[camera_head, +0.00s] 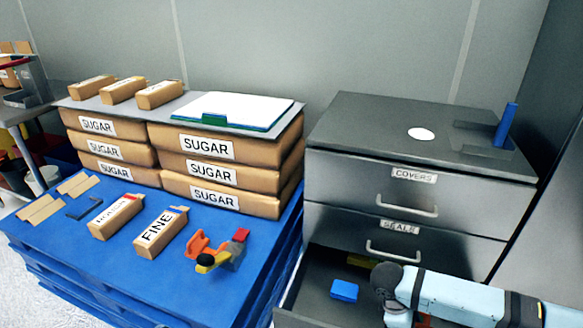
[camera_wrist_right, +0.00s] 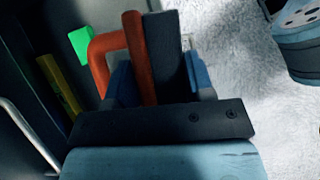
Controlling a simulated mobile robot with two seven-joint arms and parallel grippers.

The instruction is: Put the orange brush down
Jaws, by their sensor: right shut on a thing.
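The orange brush (camera_wrist_right: 134,55) is between the blue fingers of my right gripper (camera_wrist_right: 160,78) in the right wrist view. Its bent orange handle and a dark grey slab beside it show between the fingers. My right gripper is shut on it. In the head view my right arm reaches in from the right over an open bottom drawer (camera_head: 313,300). The arm hides the fingertips there, and only a small orange bit (camera_head: 425,320) shows under it. I cannot tell whether the brush touches the drawer. My left gripper is in neither view.
The drawer holds a blue block (camera_head: 344,290) and a yellow item (camera_head: 360,261). The cabinet (camera_head: 340,130) rises behind it. At left, a blue pallet (camera_head: 130,275) carries sugar bags (camera_head: 205,147), smaller packets and an orange, red and yellow item (camera_head: 207,260).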

